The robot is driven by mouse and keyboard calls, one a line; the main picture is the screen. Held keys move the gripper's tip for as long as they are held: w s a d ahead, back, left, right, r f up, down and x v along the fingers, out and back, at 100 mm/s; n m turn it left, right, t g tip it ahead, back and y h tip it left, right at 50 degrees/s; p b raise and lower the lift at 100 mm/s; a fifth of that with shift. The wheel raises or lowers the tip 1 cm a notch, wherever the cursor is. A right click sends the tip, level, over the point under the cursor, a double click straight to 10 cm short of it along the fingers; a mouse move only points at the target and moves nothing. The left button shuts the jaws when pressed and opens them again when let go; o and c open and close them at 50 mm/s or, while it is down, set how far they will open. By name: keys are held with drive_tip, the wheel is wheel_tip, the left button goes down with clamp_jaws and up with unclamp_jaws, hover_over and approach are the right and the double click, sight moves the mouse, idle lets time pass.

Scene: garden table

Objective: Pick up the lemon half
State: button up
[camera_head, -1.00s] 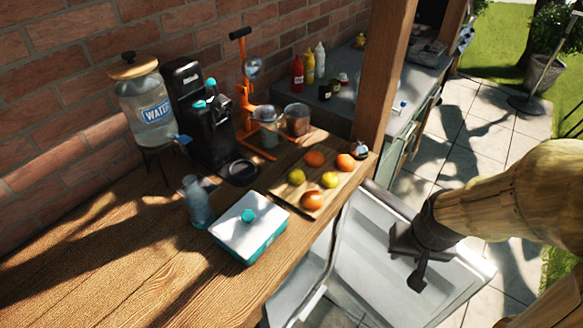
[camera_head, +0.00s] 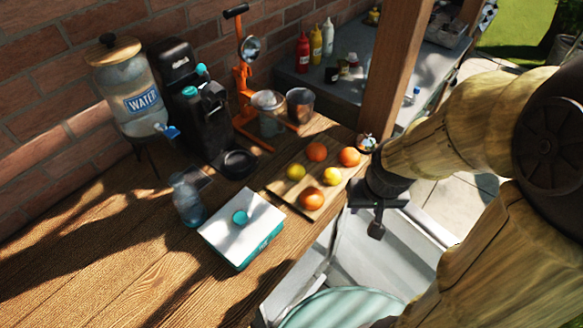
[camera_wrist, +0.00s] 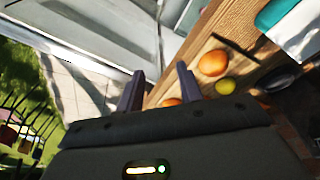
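Two small yellow fruits lie on a wooden cutting board (camera_head: 284,193) among several orange ones: a left one (camera_head: 296,173) and a right one (camera_head: 331,176). I cannot tell which is the lemon half; no cut face is clear. One yellow fruit (camera_wrist: 225,86) shows in the wrist view, right of the fingers, below a large orange fruit (camera_wrist: 213,63). My gripper (camera_head: 376,230) is right of the board, beyond the table's edge, apart from the fruit. In the wrist view its two fingers (camera_wrist: 159,82) stand apart with nothing held. The right finger partly hides fruit behind it.
A juicer (camera_head: 243,90), jars and a black coffee machine (camera_head: 192,115) are behind. A wooden post (camera_head: 398,70) rises near my arm.

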drive_tip(key=shift+o, duration=0.2)
drive_tip(key=shift+s, duration=0.1)
drive_tip(key=o, duration=0.3)
drive_tip(key=shift+r, duration=0.1)
drive_tip(key=o, duration=0.5)
drive_tip(key=w+a+r+p, duration=0.2)
drive_tip(key=w+a+r, duration=0.2)
drive_tip(key=w, duration=0.4)
drive_tip(key=shift+a+p, duration=0.3)
drive_tip(key=shift+a, duration=0.3)
drive_tip(key=w+a+r+p, duration=0.2)
drive_tip(key=w+a+r, duration=0.1)
drive_tip(key=w+a, duration=0.4)
drive_tip(key=a, duration=0.3)
drive_tip(key=shift+w+a+r+g, duration=0.15)
drive_tip(key=shift+w+r+g, duration=0.1)
drive_tip(key=shift+w+g, duration=0.15)
drive_tip(key=p, duration=0.3)
hover_over(295, 168)
drive_tip(key=f, duration=0.7)
drive_tip(key=s+f, duration=0.1)
drive_tip(key=f, duration=0.3)
drive_tip(key=shift+f, duration=0.1)
drive_tip(key=shift+w+f, duration=0.1)
drive_tip(key=shift+f, duration=0.35)
